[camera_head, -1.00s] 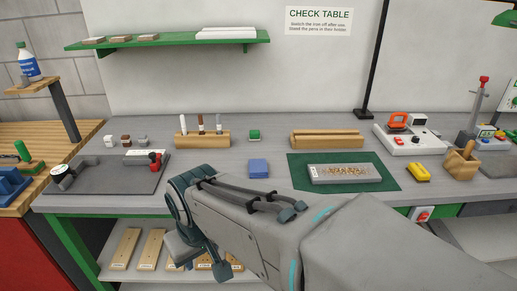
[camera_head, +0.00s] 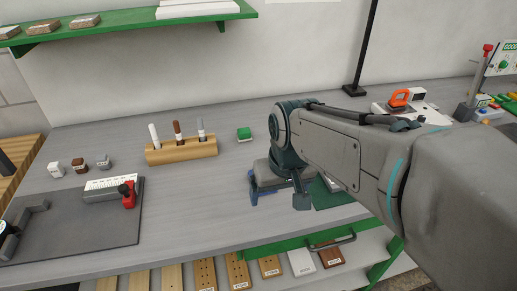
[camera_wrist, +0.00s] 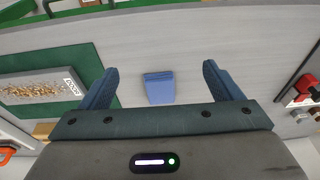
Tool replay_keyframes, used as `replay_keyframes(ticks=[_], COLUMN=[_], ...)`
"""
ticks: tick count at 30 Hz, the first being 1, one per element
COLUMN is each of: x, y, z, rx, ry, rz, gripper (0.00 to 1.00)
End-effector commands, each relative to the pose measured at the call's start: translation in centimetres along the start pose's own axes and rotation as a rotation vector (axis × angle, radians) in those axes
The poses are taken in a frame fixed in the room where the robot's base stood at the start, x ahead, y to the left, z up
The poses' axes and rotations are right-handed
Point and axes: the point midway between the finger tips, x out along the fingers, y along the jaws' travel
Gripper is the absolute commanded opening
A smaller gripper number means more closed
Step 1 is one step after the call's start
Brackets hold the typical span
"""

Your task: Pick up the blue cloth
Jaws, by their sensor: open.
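The blue cloth (camera_wrist: 159,87) is a small folded square lying flat on the grey bench. In the wrist view it lies between the two fingers, a little beyond the palm and apart from both. My gripper (camera_wrist: 159,70) is open and empty, with one dark blue finger on each side of the cloth. In the head view my gripper (camera_head: 278,195) points down over the bench near the front edge. My arm and gripper hide the cloth there.
A green mat (camera_wrist: 77,60) with a board of brown bits (camera_wrist: 35,88) lies beside the cloth. Bare bench lies between.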

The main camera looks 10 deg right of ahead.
Motion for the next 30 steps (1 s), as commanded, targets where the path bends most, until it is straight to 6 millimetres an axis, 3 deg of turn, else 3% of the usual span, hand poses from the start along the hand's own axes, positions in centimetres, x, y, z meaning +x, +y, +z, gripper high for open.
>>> replay_keyframes(ticks=[3,9,15,22,30], x=[-1.1,-1.1,-0.6,1.1,6.2], y=[0.4,1.2,1.2,1.1,1.1], z=[-4.3,-10.7,-14.5,-15.3,-14.1], rx=[0.004,0.003,-0.011,-0.017,-0.019], ry=[-0.056,-0.139,-0.187,-0.205,-0.206], rz=[-0.011,-0.003,0.015,0.022,0.022], gripper=[0.85,0.85,0.85,0.85,0.85])
